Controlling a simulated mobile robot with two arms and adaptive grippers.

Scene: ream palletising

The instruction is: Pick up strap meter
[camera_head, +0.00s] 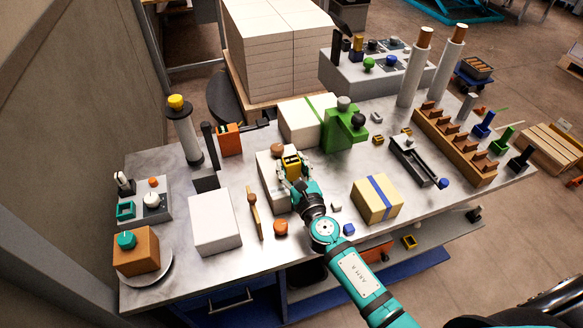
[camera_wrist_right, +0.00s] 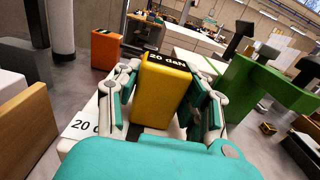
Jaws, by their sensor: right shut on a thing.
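The strap meter is a small yellow block with a black top marked "20 daN" (camera_wrist_right: 163,92); in the head view it shows (camera_head: 292,165) near the middle of the table. My right gripper (camera_head: 291,176) is shut on it, with one teal and grey finger on each side, also seen in the right wrist view (camera_wrist_right: 166,100). The meter is upright, over a white block (camera_head: 274,189) with a "20" label. I cannot tell whether it touches that block. The gripper hides its lower part. My left gripper is in neither view.
A green device (camera_head: 344,130) and a white ream with a green band (camera_head: 298,121) stand just behind. An orange block (camera_head: 230,141) is to the left, a yellow box with a blue band (camera_head: 377,199) to the right. A wooden rack (camera_head: 455,146) lines the right side.

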